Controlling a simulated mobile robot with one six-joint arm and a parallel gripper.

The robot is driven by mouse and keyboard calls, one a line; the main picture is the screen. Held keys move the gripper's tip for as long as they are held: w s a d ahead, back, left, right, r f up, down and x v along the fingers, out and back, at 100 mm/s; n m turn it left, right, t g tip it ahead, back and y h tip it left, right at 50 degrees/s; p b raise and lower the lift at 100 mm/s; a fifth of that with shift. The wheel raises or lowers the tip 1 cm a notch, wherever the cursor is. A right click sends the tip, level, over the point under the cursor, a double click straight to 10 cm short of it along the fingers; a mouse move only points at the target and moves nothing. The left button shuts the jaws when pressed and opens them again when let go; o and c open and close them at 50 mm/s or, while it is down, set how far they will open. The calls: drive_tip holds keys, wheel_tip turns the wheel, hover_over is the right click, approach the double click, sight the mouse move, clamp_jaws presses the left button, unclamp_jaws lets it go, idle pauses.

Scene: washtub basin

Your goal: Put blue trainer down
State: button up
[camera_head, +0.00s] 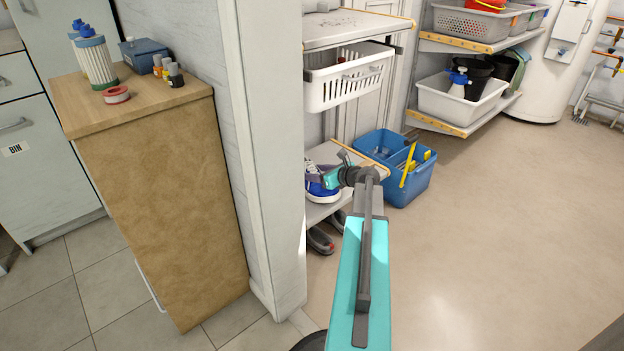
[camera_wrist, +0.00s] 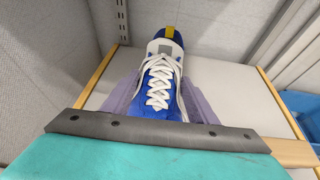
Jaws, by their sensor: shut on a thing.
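The blue trainer (camera_wrist: 159,75) has white laces and a yellow tab. In the wrist view it lies between the purple-grey fingers of my gripper (camera_wrist: 160,95), which is shut on it. In the head view the trainer (camera_head: 320,191) shows at the left end of my arm, over a pale shelf (camera_head: 327,213) with a wooden front edge. The same shelf (camera_wrist: 228,85) spreads below and around the trainer in the wrist view. I cannot tell whether the sole touches the shelf. My gripper (camera_head: 325,178) is partly hidden by the door frame and arm parts in the head view.
Dark shoes (camera_head: 320,240) stand below the shelf. A white basket (camera_head: 348,78) hangs above it. A blue tub (camera_head: 410,190) with a yellow-handled tool stands just right. A white door post (camera_head: 268,150) is close on the left. The floor (camera_head: 500,230) to the right is clear.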

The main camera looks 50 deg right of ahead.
drive_tip(key=shift+f, duration=0.15)
drive_tip(key=o, duration=1.3)
drive_tip(key=p+v, duration=0.5)
drive_tip(key=v, duration=0.7)
drive_tip(key=shift+a, duration=0.1)
